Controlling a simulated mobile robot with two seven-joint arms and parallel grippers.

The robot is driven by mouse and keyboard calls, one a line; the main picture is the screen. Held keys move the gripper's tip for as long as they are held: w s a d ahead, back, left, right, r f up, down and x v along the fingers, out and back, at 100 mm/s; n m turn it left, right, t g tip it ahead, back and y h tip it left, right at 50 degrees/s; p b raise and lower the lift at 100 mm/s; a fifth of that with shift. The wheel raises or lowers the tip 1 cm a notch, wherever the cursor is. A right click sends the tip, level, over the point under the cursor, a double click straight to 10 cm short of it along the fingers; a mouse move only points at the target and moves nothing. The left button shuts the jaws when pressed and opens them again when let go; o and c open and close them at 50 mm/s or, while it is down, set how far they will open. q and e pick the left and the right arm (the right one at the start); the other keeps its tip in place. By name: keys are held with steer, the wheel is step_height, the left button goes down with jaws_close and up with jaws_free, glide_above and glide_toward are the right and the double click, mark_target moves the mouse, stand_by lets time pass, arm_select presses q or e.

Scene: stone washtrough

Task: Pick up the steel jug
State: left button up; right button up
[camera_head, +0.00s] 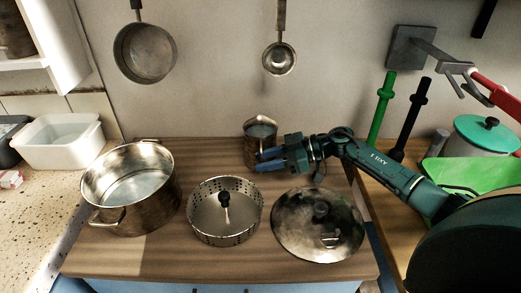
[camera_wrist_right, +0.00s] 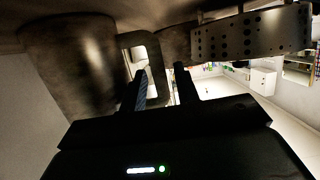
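The steel jug (camera_head: 250,148) stands upright at the back of the wooden worktop, partly covered by my right gripper (camera_head: 268,159). In the right wrist view, the jug (camera_wrist_right: 70,70) fills the left side, and its handle (camera_wrist_right: 154,55) reaches toward my fingers. My right gripper (camera_wrist_right: 163,82) is open, its two fingers apart. The outer bar of the handle appears between or just beyond the fingertips; I cannot tell whether either finger touches it. My left gripper is not in view.
A large steel pot (camera_head: 130,205) stands at left on the worktop (camera_head: 190,258). A perforated steel basket (camera_head: 225,235) is in the middle, and a round lid (camera_head: 318,228) lies in front of my right arm. A pan (camera_head: 145,55) and a ladle (camera_head: 279,60) hang above.

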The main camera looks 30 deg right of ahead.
jaws_close()
stand_by(1.2)
steer(key=shift+r, duration=0.15)
